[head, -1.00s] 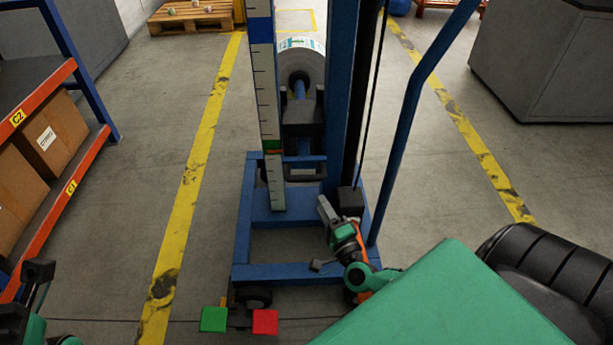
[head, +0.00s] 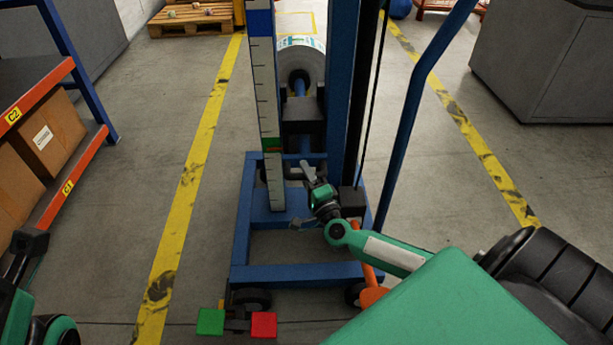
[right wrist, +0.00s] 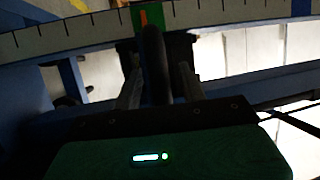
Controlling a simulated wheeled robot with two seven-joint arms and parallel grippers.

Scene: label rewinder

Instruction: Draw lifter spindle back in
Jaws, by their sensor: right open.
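The lifter's blue spindle (head: 300,90) points toward me from the core of a white label roll (head: 303,60), above a black carriage (head: 303,113). A small grey handle (head: 295,173) shows below the carriage. My right gripper (head: 308,177) is open beside the mast, close to this handle. In the right wrist view a dark rounded bar (right wrist: 154,55) shows between the open fingers (right wrist: 158,90); I cannot tell whether they touch it. The scale (right wrist: 75,30) with its green marker crosses behind. My left gripper (head: 30,243) is at the left edge, its jaws unclear.
The blue lifter base (head: 300,273) stands on the floor, with green (head: 210,321) and red (head: 263,325) pedals in front. The mast (head: 340,100) and curved push bar (head: 410,110) are close to my right arm. An orange shelf (head: 70,180) with boxes stands left.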

